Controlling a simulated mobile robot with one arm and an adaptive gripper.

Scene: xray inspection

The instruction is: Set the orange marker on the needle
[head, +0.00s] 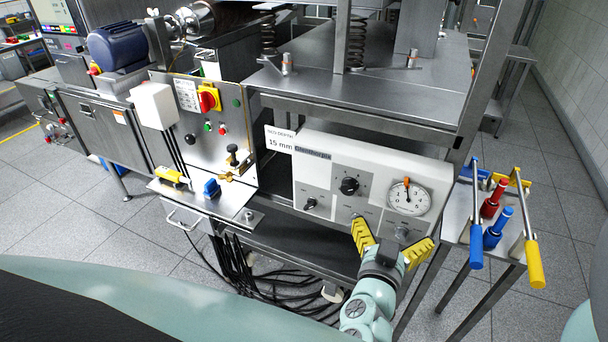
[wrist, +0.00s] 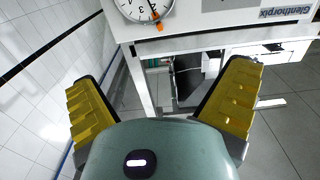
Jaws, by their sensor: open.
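A round white gauge dial (head: 410,199) is at the right end of the white panel. A small orange marker (head: 406,181) is at the top of the dial's rim, and a thin dark needle (head: 408,194) points up near it. In the wrist view the dial (wrist: 134,10) is upside down and cut off by the top edge, with the orange marker (wrist: 158,24) at its lower rim. The exact gap between marker and needle is too small to tell. My gripper (head: 391,243) has its yellow fingers spread, empty, below and in front of the dial; it also shows in the wrist view (wrist: 160,82).
A black knob (head: 349,186) and a smaller knob (head: 310,204) are left of the dial. A grey knob (head: 401,232) sits just below it, near my fingers. A side table with red and blue handled tools (head: 492,236) stands to the right. Cables (head: 262,285) hang below left.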

